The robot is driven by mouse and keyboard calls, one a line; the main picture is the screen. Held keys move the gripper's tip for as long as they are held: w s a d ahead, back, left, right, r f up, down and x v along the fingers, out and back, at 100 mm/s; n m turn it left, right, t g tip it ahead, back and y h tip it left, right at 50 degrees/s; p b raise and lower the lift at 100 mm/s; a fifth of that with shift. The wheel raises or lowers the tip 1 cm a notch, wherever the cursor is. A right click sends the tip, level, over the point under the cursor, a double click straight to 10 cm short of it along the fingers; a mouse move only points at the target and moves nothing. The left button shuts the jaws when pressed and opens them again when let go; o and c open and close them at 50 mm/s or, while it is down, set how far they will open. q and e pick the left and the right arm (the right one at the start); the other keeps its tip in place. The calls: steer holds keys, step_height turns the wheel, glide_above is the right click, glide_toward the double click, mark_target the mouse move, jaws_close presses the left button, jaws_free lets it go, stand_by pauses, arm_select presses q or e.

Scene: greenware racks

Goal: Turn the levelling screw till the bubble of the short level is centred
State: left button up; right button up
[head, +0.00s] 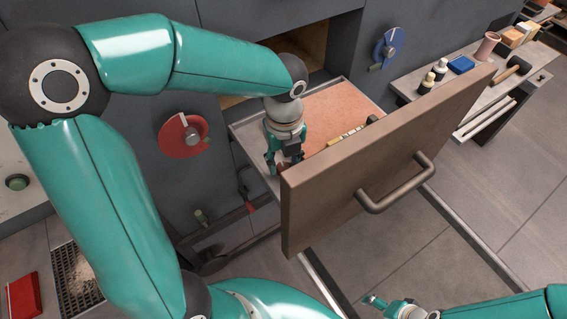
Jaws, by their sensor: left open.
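My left gripper (284,165) is open and points down at the near left corner of a pulled-out shelf with a pinkish slab (335,104). A small dark reddish thing shows between its fingers; I cannot tell whether this is the levelling screw or whether the fingers touch it. A thin pale-yellow and dark bar (347,136), perhaps the short level, lies on the slab to the right of the gripper, partly behind the brown door. Its bubble is too small to see. My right gripper (378,304) is low at the bottom edge, away from the shelf; its opening is unclear.
A thick brown door (345,165) with a bar handle (400,186) stands in front of the shelf. A red dial (183,134) and a blue dial (388,48) are on the grey cabinet. A side bench (470,92) holds bottles, a blue block, a pink cup and a mallet.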

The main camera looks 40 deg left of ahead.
arm_select(q)
steer(key=shift+f, duration=1.1)
steer(key=c, duration=0.7)
steer(key=shift+a, duration=0.15)
jaws_close()
steer(key=shift+n, duration=0.3)
